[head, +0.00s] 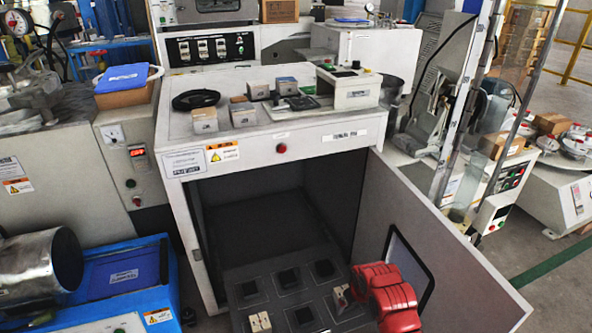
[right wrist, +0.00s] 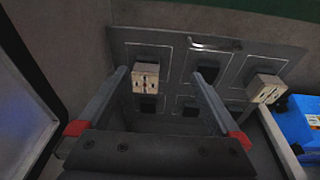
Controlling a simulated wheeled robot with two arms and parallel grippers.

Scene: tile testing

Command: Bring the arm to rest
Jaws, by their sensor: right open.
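My right gripper (head: 383,292) is the red one in the head view, low beside the open cabinet door. In the right wrist view its two fingers (right wrist: 160,72) are spread apart over a dark metal tray (right wrist: 225,58) with square recesses. A pale tile block (right wrist: 145,77) sits at one recess between the fingers, nearer the left one; I cannot tell if they touch. A second pale block (right wrist: 267,88) is on the tray outside the fingers. Both blocks show in the head view, one beside the gripper (head: 341,297), one at the bottom (head: 260,322). My left gripper is not in view.
The white cabinet (head: 290,148) stands open, its door (head: 440,270) swung out on the right. Several small blocks (head: 243,114) and a small device (head: 348,88) are on its top. A blue machine (head: 120,280) with a metal drum (head: 40,262) stands at left. Floor shows at right.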

